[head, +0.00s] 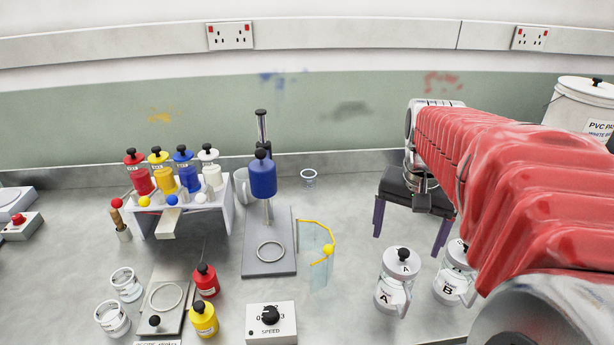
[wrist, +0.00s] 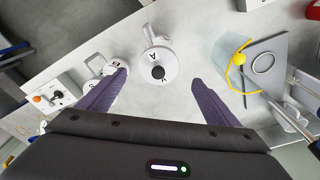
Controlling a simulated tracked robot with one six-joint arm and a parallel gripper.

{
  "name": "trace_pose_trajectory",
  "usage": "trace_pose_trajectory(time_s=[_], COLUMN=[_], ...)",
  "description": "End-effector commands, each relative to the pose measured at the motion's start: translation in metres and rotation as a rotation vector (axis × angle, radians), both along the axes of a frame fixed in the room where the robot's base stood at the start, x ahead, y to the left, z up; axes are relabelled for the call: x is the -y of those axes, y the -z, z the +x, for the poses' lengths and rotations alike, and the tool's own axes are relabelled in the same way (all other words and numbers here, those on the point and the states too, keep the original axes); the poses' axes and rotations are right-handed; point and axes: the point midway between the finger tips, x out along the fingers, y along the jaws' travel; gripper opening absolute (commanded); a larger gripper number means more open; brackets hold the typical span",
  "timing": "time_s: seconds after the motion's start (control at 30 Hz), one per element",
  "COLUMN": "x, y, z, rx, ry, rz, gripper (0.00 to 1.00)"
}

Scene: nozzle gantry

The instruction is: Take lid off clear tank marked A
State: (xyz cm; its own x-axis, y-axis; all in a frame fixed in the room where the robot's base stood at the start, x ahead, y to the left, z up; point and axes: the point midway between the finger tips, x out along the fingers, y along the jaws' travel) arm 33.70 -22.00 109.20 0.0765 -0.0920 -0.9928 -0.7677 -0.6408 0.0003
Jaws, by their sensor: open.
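The clear tank marked A (head: 392,295) stands upright on the bench, right of centre in the head view. Its pale round lid (head: 402,261), with a black knob and a letter A, is on top. In the wrist view the lid (wrist: 157,56) and its knob (wrist: 158,73) appear between my fingers. My gripper (head: 408,246) is open and empty, its two purple fingers pointing down. It also shows in the wrist view (wrist: 158,80). The fingers look apart from the lid; their exact height above it is hard to tell.
Tank B (head: 450,287) stands close at the right of tank A, partly behind my arm. A speed control box (head: 271,325) is at the left. Bench between guard and tank A is clear.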

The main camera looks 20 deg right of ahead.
Motion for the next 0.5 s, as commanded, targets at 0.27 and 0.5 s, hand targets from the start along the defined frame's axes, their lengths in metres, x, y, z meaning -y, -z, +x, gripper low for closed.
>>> trace_pose_trajectory(time_s=[0.27, 0.5], x=[0.0006, 0.0019], y=[0.0032, 0.0119], z=[0.0002, -0.0004], rx=[0.001, -0.002], ry=[0.001, 0.001], rz=[-0.001, 0.001], gripper=[0.85, 0.85])
